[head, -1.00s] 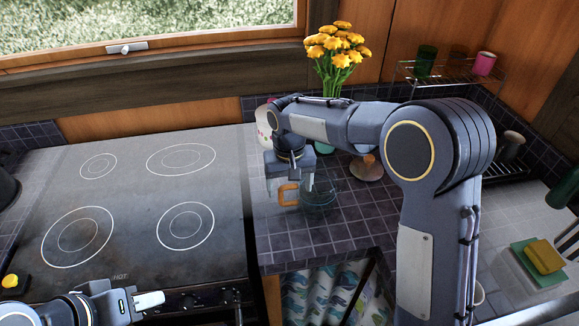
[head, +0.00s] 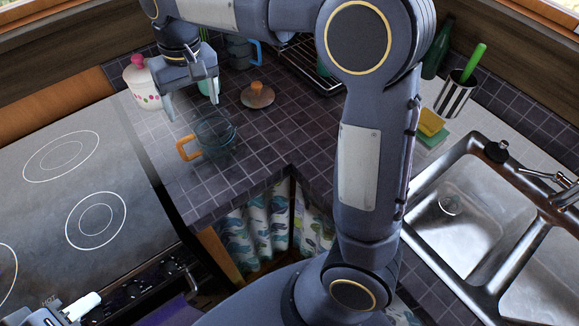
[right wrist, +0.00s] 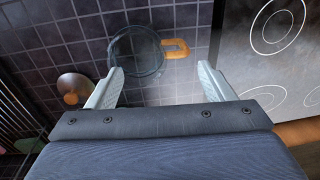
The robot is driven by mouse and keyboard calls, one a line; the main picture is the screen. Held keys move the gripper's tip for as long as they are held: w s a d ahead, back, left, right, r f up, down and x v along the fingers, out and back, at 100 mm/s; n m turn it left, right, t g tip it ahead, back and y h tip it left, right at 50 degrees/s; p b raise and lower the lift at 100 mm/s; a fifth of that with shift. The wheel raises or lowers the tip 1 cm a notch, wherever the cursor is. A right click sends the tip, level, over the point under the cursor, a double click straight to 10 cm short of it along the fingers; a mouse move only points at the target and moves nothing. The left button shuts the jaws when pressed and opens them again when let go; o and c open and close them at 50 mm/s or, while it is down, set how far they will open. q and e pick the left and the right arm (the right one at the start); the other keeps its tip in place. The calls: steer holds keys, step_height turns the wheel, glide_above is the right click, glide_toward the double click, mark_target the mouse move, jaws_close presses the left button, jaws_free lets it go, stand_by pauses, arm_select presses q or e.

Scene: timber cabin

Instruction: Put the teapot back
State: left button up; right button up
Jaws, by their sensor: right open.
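A clear glass teapot (head: 217,137) with an orange-brown handle (head: 187,149) stands upright on the dark tiled counter, beside the stove. It also shows in the right wrist view (right wrist: 137,52), ahead of the fingers. My right gripper (head: 191,104) is open and empty, above and behind the teapot and apart from it; its spread fingers also show in the right wrist view (right wrist: 160,86). A brown lid-like disc with a knob (head: 258,95) lies on the counter behind the teapot. My left gripper (head: 82,306) is partly in view at the lower left, over the stove's front; its opening is unclear.
A white spotted pot with a pink knob (head: 141,84) stands behind the gripper. A blue mug (head: 240,50) is at the back. The sink (head: 455,215) and a sponge (head: 431,122) are at right. My right arm crosses the middle.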

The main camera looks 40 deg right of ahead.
steer(key=s+d+r+t+y, duration=0.1)
steer(key=s+d+y, duration=0.1)
steer(key=s+d, duration=0.55)
steer(key=s+f+m+t, duration=0.1)
steer(key=s+f+t, duration=0.1)
steer(key=s, duration=0.6)
steer(key=s+d+f+m+t, duration=0.1)
steer(key=s+f, duration=0.3)
steer(key=s, duration=0.5)
steer(key=shift+s+d+f+t+y, duration=0.25)
steer(key=shift+t+y, duration=0.15)
steer(key=shift+t, duration=0.2)
